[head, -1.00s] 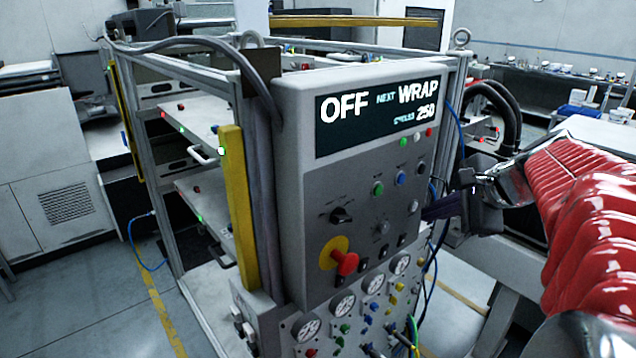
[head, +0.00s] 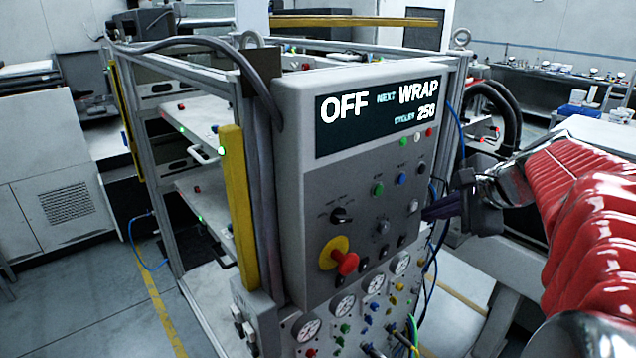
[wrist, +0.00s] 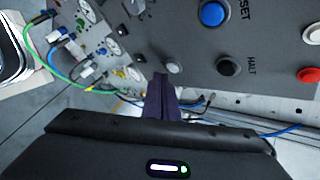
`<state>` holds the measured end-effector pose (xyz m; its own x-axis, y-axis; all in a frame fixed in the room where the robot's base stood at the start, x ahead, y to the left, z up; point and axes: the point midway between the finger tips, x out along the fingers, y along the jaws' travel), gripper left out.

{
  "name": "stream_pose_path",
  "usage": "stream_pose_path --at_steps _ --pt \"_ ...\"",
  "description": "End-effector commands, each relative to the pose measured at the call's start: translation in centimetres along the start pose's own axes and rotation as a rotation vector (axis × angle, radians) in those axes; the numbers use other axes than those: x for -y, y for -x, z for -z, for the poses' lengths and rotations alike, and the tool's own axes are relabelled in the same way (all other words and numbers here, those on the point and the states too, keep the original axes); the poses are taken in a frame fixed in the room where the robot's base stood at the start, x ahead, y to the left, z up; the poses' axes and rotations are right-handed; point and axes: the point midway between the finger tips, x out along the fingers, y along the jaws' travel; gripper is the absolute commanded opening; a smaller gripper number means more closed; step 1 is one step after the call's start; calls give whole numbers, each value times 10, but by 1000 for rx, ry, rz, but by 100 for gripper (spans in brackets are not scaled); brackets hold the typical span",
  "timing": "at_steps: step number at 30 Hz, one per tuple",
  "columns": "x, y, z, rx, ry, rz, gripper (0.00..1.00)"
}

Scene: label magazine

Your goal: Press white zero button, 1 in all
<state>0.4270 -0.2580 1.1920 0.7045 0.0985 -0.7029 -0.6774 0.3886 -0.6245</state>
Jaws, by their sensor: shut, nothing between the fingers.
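The control box (head: 290,200) has a grey face with several buttons. A small pale white button (head: 413,205) sits low on its right side; I take it as the zero button, though its label is not readable. It also shows in the wrist view (wrist: 173,67), just beyond the fingertips. My gripper (head: 428,213) is shut and empty, its dark fingers pointing left at the panel's right edge, close to the white button. In the wrist view the fingertips (wrist: 160,80) lie just below and left of it. Contact cannot be told.
A blue RESET button (wrist: 213,13) and a black HALT button (wrist: 228,67) are near the white one. The display (head: 380,110) reads OFF, NEXT WRAP, CYCLES 250. A red knob (head: 345,262) sticks out lower left. Gauges and cables lie below.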

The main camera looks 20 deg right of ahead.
Motion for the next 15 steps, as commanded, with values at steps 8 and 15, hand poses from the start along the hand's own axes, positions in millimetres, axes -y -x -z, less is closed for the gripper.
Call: stream_pose_path --at_steps 8,15 --pt "3 -4 -4 1 1 -1 0" --pt "4 -4 -4 0 0 0 0"
